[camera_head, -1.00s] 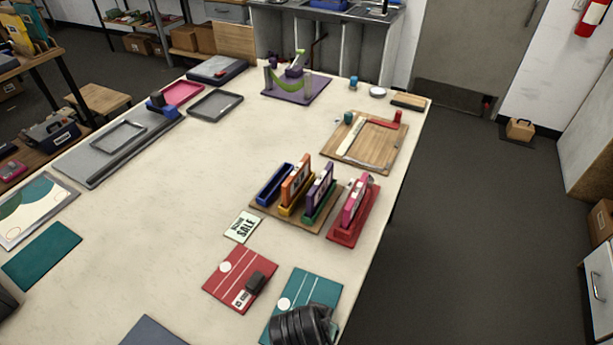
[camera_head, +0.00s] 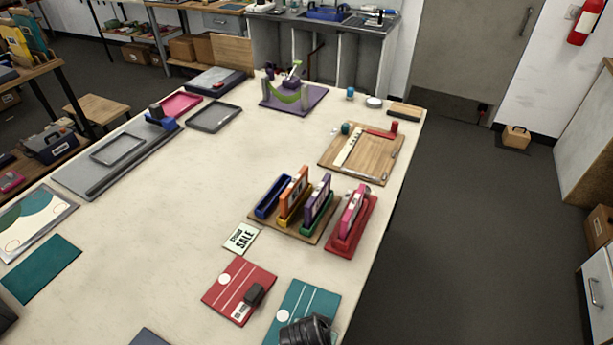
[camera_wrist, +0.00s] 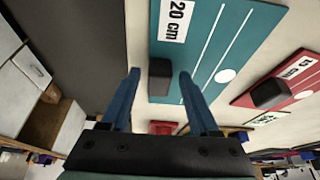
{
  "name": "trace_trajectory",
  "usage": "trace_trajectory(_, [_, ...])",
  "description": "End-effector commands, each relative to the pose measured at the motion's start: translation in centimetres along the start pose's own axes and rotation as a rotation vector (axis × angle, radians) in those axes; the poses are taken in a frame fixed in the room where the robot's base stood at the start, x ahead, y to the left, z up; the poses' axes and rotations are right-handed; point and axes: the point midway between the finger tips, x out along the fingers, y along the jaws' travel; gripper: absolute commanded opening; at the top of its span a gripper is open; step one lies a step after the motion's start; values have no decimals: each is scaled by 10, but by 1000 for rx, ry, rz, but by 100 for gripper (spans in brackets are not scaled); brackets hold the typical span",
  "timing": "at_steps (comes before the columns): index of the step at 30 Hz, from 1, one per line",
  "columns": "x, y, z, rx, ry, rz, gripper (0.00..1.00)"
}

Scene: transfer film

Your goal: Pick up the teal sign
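A teal board (camera_head: 311,298) with white lines and a white circle lies flat at the near right edge of the table. In the wrist view this teal board (camera_wrist: 215,50) bears a "20 cm" label and a dark block (camera_wrist: 159,90) standing up from it. My gripper (camera_wrist: 159,73) is open, with its blue fingers on either side of the block in the picture. I cannot tell whether they touch it. In the head view a black part of my arm hides the board's near part. A plain teal sheet (camera_head: 41,268) lies at the left.
A red board (camera_head: 225,298) with a dark block lies left of the teal board. A pale "SALE" card (camera_head: 241,238) lies behind it. A wooden rack (camera_head: 275,232) holds upright coloured pieces beside a red holder (camera_head: 343,245). The table's middle (camera_head: 190,190) is clear.

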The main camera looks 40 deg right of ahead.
Motion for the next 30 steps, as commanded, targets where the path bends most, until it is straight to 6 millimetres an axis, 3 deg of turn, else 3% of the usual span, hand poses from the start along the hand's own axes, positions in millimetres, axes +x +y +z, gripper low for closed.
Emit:
trace_trajectory(1, [0, 0, 0, 0, 0, 0, 51])
trace_trajectory(9, [0, 0, 0, 0, 0, 0, 2])
trace_trajectory(10, [0, 0, 0, 0, 0, 0, 0])
trace_trajectory(23, [-6, 0, -3, 0, 3, -1, 0])
trace_trajectory(30, [-42, -1, -19, 1, 6, -4, 0])
